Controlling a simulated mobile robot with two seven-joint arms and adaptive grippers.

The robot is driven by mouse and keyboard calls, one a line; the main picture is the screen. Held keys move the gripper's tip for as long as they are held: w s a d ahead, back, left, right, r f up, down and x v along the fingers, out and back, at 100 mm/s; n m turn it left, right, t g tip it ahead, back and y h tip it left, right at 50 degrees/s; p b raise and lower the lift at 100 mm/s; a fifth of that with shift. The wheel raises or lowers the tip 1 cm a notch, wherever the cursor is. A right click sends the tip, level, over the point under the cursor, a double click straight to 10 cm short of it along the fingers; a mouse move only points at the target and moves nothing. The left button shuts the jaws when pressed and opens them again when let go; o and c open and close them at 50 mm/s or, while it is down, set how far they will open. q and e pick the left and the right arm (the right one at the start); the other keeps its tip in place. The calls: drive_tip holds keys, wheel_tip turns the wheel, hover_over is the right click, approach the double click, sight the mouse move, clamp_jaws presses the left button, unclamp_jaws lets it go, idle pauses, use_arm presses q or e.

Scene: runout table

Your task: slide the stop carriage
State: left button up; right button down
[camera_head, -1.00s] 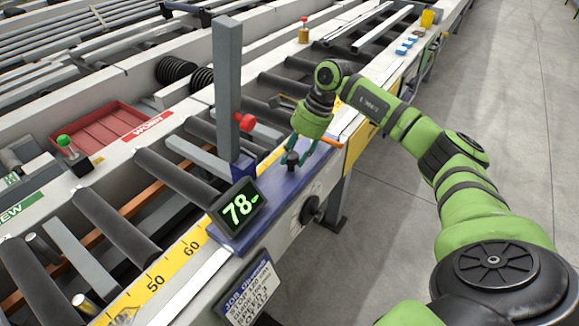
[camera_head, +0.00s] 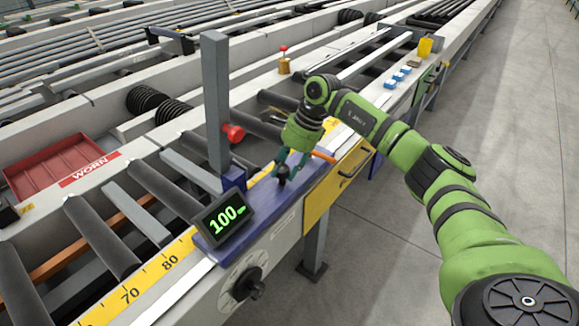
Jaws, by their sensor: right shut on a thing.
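The stop carriage (camera_head: 255,222) is a blue-purple block on the rail along the table's front edge. My right gripper (camera_head: 283,174) reaches down from the green arm and is shut on the black handle (camera_head: 283,176) on top of the carriage. The fingers partly hide the handle. A yellow scale (camera_head: 130,294) runs along the rail, with 70 and 80 showing left of the carriage. My left gripper is not in view.
Rollers (camera_head: 98,235) lie behind the rail. A red tray (camera_head: 62,168) marked WORN is at the left. A yellow panel (camera_head: 325,205) and a black dial (camera_head: 249,283) are on the front face. Blue blocks (camera_head: 398,78) and a yellow cup (camera_head: 425,47) stand farther along. The floor at right is clear.

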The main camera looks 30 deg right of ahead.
drive_tip(key=shift+w+r, duration=0.2)
drive_tip(key=c, duration=0.8)
unclamp_jaws()
drive_tip(key=shift+a, duration=0.15)
drive_tip(key=shift+f, duration=0.1)
drive_tip(key=v, duration=1.2)
